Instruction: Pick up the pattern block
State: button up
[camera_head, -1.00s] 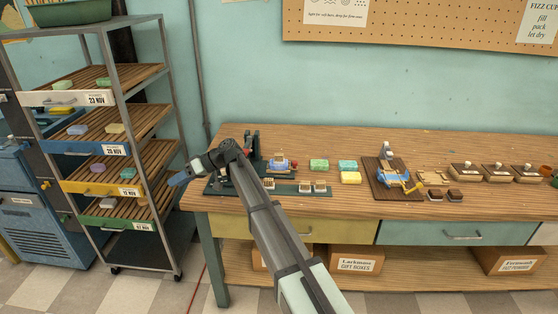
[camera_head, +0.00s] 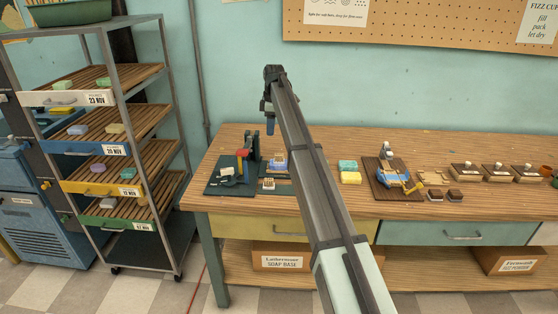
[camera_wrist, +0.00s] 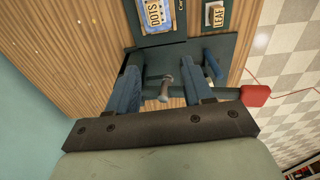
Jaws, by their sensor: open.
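Small labelled blocks sit on the bench, and I cannot tell which one is the pattern block. One with a label reading DOTS (camera_wrist: 153,17) and blue around it is at the top of the wrist view; in the head view it appears to be the blue-and-pale piece (camera_head: 278,163). A block whose label seems to read LEAF (camera_wrist: 214,15) is right of it; it also shows in the head view (camera_head: 268,184). My gripper (camera_head: 270,130) points down above the bench, near its back. In the wrist view my gripper (camera_wrist: 170,68) is open and empty, apart from both blocks.
A dark green press (camera_head: 250,150) with a red knob (camera_wrist: 256,95) stands below my gripper. Green and yellow soaps (camera_head: 349,178), a brown board (camera_head: 378,190) and several stamps lie to the right. A drawer rack (camera_head: 110,150) stands left. My arm hides part of the bench.

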jog(key=d, duration=0.3)
send_near(279, 154)
jog(key=shift+h, duration=0.4)
jog(key=f, duration=0.2)
jog(key=a+f, duration=0.1)
jog(key=f, duration=0.2)
jog(key=shift+w, duration=0.2)
jog(key=shift+s+d+f, duration=0.1)
jog(key=shift+f, duration=1.2)
jog(key=shift+d+f, duration=0.1)
jog(key=shift+f, duration=1.2)
jog(key=c, duration=0.9)
jog(key=shift+r, duration=0.15)
